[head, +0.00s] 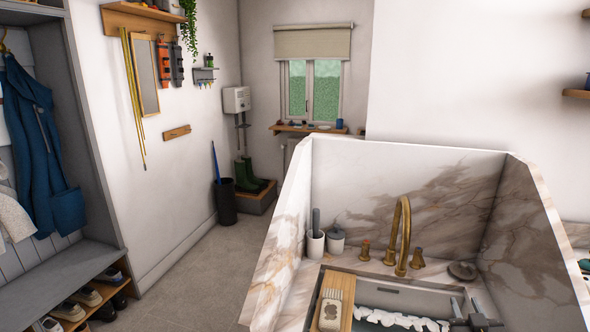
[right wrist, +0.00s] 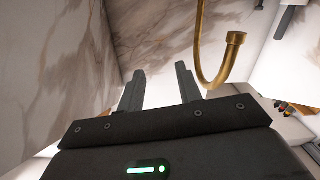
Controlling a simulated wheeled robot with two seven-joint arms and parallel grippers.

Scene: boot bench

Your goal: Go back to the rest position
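My right gripper (head: 468,307) shows at the bottom right of the head view, over the right part of the sink basin. Its two dark fingers are apart. In the right wrist view the gripper (right wrist: 160,84) also has its fingers spread, with nothing between them. The brass tap (right wrist: 212,60) stands close to the right finger in that view. My left gripper is in neither view.
The marble sink surround (head: 400,170) has high walls behind and at both sides. The brass tap (head: 402,235) rises from the back ledge. A wooden board (head: 345,318) with a brush (head: 333,300) lies across the basin's left. Open floor (head: 205,275) is at left.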

